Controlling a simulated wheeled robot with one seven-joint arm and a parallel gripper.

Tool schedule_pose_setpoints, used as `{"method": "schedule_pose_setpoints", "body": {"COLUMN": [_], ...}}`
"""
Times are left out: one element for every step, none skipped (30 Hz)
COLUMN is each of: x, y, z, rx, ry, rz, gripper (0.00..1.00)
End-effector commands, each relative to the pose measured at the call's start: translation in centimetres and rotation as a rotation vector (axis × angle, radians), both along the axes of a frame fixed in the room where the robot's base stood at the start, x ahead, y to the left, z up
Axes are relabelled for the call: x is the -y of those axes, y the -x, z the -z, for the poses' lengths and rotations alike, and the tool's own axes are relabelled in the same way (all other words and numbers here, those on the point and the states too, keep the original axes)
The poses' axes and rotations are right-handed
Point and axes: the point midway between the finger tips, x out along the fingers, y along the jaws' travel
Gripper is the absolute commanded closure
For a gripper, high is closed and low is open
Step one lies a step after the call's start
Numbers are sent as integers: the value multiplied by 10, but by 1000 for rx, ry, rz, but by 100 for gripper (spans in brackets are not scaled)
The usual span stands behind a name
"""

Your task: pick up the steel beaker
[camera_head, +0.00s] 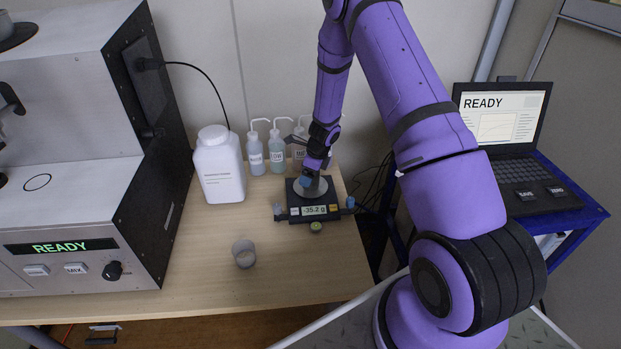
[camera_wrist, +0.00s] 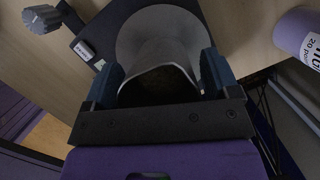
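The steel beaker (camera_wrist: 165,62) is a grey, open-topped vessel with a dark inside in the wrist view. It is between the two blue fingers of my gripper (camera_wrist: 160,80), which touch it on both sides. Beyond it is the round grey pan of the balance (camera_wrist: 137,32). In the head view my gripper (camera_head: 312,182) is over the balance (camera_head: 294,200), whose display reads -35.2 g. There the beaker is mostly hidden by my gripper. I cannot tell whether its base touches the pan.
A small greyish cup (camera_head: 244,253) stands on the wooden table (camera_head: 205,270) in front of the balance. A white bottle (camera_head: 220,172) and several wash bottles (camera_head: 277,150) stand behind. The analyser (camera_head: 60,215) fills the left; a laptop (camera_head: 505,125) is at right. The front table is mostly clear.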

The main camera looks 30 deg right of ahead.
Motion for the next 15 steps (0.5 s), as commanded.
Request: {"method": "schedule_pose_setpoints", "body": {"x": [0,0,0,0,0,0,0,0,0,0,0,0,0,0,0], "y": [0,0,0,0,0,0,0,0,0,0,0,0,0,0,0], "z": [0,0,0,0,0,0,0,-1,-1,-1,-1,-1,-1,-1,-2], "rx": [0,0,0,0,0,0,1,1,1,1,1,1,1,1,1], "ry": [0,0,0,0,0,0,1,1,1,1,1,1,1,1,1], "rz": [0,0,0,0,0,0,0,0,0,0,0,0,0,0,0], "gripper": [31,37,47,53,60,66,66,66,66,66,66,66,66,66,66]}}
